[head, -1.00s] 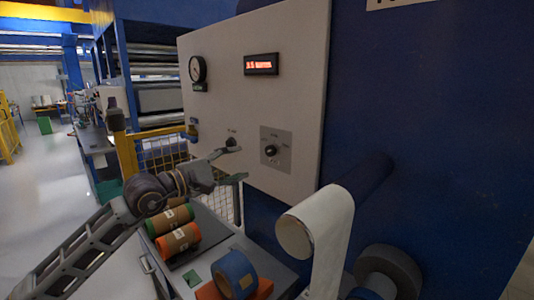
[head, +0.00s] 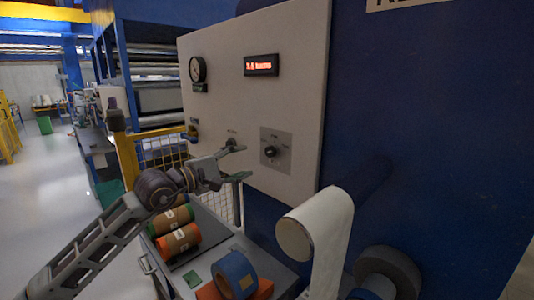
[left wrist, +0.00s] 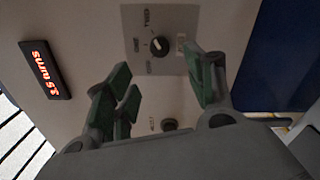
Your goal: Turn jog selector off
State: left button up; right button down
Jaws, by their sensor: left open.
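The selector (head: 270,151) is a round black knob on a square grey plate on the pale control panel. It also shows in the left wrist view (left wrist: 159,46), with a white pointer mark and small labels around it, mostly too blurred to read. My left gripper (head: 239,162) is open and empty, in front of the panel to the left of the selector and slightly lower. In the left wrist view its green-padded fingers (left wrist: 166,88) are spread below the selector plate, apart from the knob. My right gripper is not in view.
A second black knob (left wrist: 170,124) sits between the fingers in the wrist view. A red-lit display (head: 261,65) and gauge (head: 198,69) are higher on the panel. A white film roll (head: 296,238) projects at lower right. Coloured rolls (head: 179,241) lie on the cart below.

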aim_at(267, 153)
pick_arm(q)
jog(key=p+x, duration=0.1)
jog(key=x, duration=0.6)
jog(key=shift+p+x, duration=0.3)
jog(key=shift+x, duration=0.9)
jog(key=shift+w+d, duration=0.75)
jog(key=c, duration=1)
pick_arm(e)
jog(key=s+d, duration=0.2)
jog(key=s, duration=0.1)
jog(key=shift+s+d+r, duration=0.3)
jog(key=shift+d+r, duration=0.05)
